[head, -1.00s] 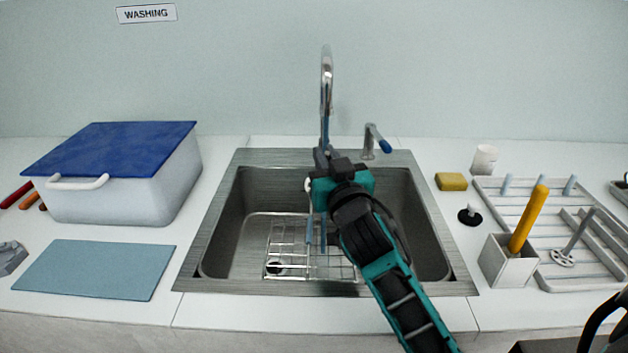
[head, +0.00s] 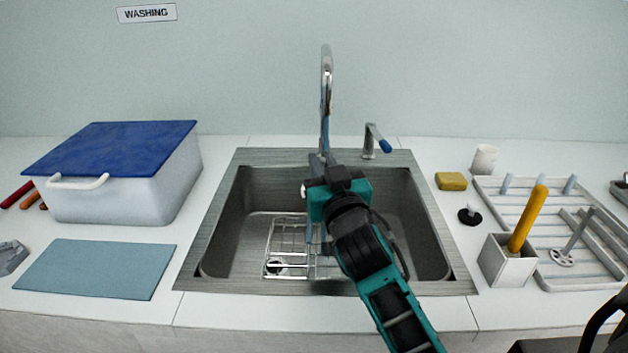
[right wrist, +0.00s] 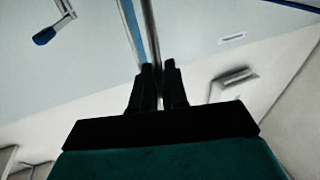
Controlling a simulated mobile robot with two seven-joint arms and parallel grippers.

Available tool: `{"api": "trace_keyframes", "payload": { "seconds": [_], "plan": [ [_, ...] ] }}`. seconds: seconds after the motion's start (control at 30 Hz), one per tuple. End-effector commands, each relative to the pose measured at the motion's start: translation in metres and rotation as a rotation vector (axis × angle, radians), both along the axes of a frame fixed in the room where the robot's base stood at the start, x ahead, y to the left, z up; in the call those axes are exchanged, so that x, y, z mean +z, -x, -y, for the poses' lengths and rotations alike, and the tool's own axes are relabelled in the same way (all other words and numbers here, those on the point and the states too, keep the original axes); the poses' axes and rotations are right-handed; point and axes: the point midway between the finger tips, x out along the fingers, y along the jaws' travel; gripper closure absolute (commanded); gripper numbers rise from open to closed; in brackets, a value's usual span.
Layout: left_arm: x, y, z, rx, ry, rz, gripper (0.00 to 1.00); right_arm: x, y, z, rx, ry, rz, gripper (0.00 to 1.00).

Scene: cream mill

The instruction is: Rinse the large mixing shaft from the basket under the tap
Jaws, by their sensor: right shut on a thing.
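My right gripper (head: 326,172) is over the sink, just below the tap (head: 326,85). It is shut on a thin grey rod, which shows between the fingers in the right wrist view (right wrist: 151,38) and looks like the mixing shaft. A blue strip (right wrist: 131,30) runs beside the rod there; it looks like running water. The wire basket (head: 285,222) stands in the sink, partly hidden by my arm.
The sink (head: 228,225) has a blue-handled lever (head: 384,146) behind it. Left are a lidded bin (head: 125,190) and a blue mat (head: 95,270). Right are a sponge (head: 451,181), a holder with a yellow handle (head: 508,262) and a drying rack (head: 590,286).

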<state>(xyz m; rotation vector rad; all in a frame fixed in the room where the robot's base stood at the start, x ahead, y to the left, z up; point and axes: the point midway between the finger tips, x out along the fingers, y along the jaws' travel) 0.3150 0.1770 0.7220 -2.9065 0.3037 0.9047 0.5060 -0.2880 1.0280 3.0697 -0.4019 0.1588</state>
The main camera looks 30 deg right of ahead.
Motion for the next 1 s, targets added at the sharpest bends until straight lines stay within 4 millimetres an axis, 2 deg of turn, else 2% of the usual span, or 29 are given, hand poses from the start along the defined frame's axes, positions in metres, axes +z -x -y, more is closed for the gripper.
{"api": "trace_keyframes", "payload": {
  "seconds": [0.63, 1.0],
  "plan": [
    [0.002, -0.001, 0.000, -0.001, 0.000, 0.002, 0.57, 0.000, 0.050, -0.016, 0.000, -0.001, 0.000, 1.00],
    [0.001, -0.001, 0.000, -0.001, 0.000, 0.002, 0.57, 0.000, 0.056, -0.018, -0.001, 0.001, 0.001, 1.00]
  ]
}}
